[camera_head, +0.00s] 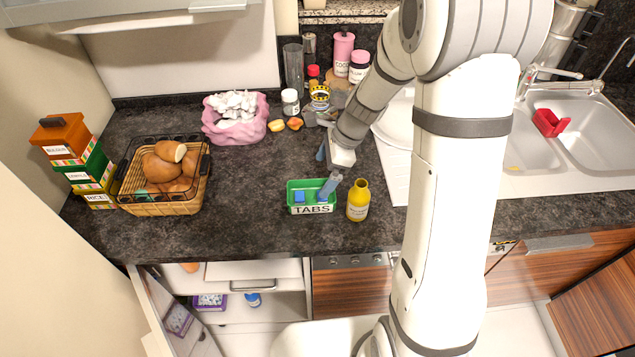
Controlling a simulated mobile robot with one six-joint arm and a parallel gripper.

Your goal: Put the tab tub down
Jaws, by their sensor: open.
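The tab tub (312,209) is a small green open box with a "TABS" label on its front. It rests on the dark countertop near the front edge, with blue tabs visible inside. My gripper (329,172) is open above and at the right side of the tub, with one finger reaching down to its right part. The other finger shows behind the tub. I cannot tell whether a finger touches the tub.
A yellow bottle (358,200) stands close to the tub's right. A bread basket (164,190) and stacked boxes (79,160) are at left. A pink bag (235,119) and jars stand behind. Dark countertop (245,205) left of the tub is clear. A sink (590,135) is at right.

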